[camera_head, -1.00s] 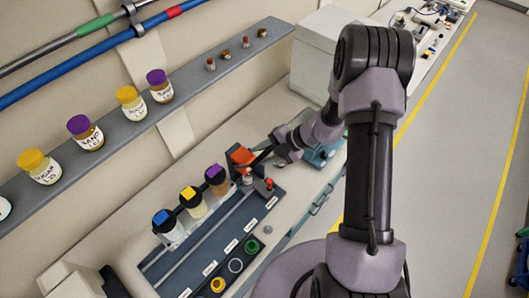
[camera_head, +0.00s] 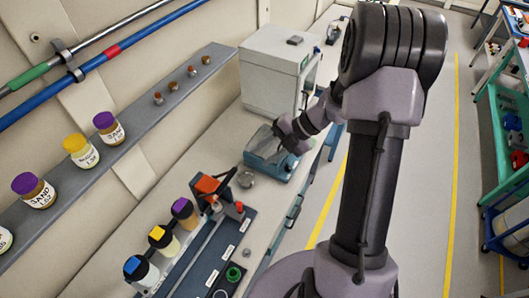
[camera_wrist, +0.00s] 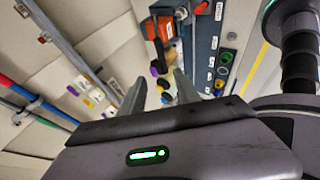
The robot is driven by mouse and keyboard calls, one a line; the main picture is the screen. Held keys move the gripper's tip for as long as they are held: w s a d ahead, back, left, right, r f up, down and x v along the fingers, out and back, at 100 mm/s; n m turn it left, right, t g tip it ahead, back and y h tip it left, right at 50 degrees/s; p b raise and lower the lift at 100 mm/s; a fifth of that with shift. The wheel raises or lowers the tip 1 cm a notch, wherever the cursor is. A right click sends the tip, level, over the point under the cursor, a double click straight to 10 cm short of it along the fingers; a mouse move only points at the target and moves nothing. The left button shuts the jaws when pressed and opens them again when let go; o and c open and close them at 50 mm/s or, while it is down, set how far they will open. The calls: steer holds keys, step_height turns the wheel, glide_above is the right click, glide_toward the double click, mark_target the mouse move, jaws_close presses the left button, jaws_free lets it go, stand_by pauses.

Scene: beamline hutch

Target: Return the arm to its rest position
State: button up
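My arm stands at the right of the head view, bent over, and its wrist reaches out to the left above the bench. My gripper (camera_head: 277,136) is small there and sits over or in front of a teal device (camera_head: 268,160); I cannot tell the height. In the wrist view my gripper (camera_wrist: 160,78) shows two grey fingers spread apart with nothing between them. The inner details of the hand are hidden by the wrist housing.
A grey rack (camera_head: 205,262) on the bench holds jars with blue, yellow and purple lids. An orange-topped item (camera_head: 207,185) stands at its far end. A white box instrument (camera_head: 272,78) is behind the teal device. Jars line the wall shelf (camera_head: 143,108).

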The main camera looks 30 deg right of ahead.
steer(key=s+a+f+m+t+h+b, duration=0.1)
steer(key=s+a+f+m+b, duration=0.3)
steer(key=m+b, duration=0.6)
steer(key=s+a+f+m+h+b, duration=0.3)
steer(key=s+f+m+b, duration=0.3)
steer(key=b, duration=0.7)
steer(key=s+a+f+m+t+h+b, duration=0.1)
steer(key=s+a+f+m+h+b, duration=0.1)
steer(key=s+a+f+m+b, duration=0.3)
steer(key=s+m+b, duration=0.4)
steer(key=m+b, duration=0.3)
steer(key=m, duration=0.3)
steer(key=shift+a+f+t, duration=0.2)
steer(key=shift+a+t, duration=0.05)
steer(key=shift+t, duration=0.05)
steer(key=shift+s, duration=0.1)
